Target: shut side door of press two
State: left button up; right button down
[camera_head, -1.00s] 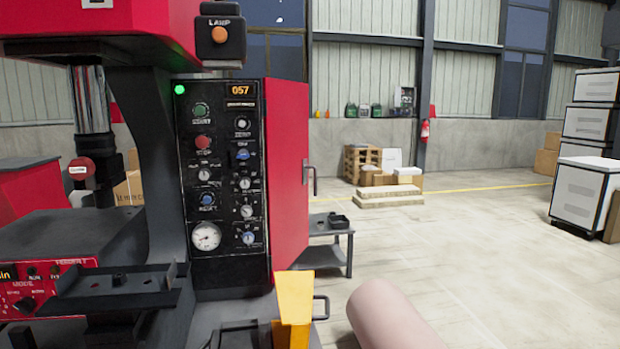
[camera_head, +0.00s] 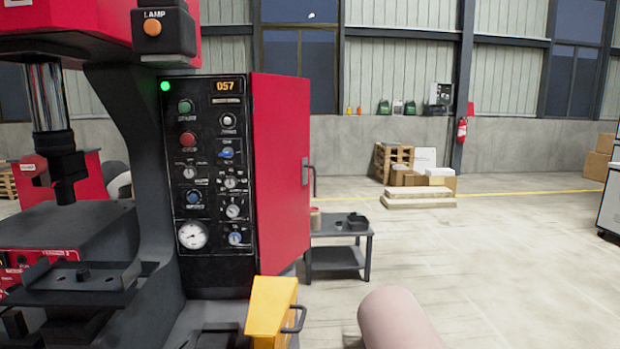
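The press (camera_head: 150,200) stands on the left, with a black control panel (camera_head: 212,165) reading 057 and a green light. A red side door (camera_head: 282,165) adjoins the panel's right edge, with a dark handle (camera_head: 308,178) on its far edge. It is seen at a slant; I cannot tell how far it stands open. No gripper fingers show in this view. A pale rounded shape enters at the bottom, right of the press, touching nothing that I can make out.
A yellow part (camera_head: 272,300) with a dark handle sticks out at the press's lower right. A low grey table (camera_head: 340,255) with small containers stands behind the door. A pallet and boxes (camera_head: 415,180) are by the back wall. The floor (camera_head: 500,270) on the right is clear.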

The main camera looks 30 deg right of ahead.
aim_at(280, 106)
jog(key=l+u, duration=0.35)
jog(key=l, duration=0.5)
jog(key=l+u, duration=0.3)
jog(key=l, duration=0.5)
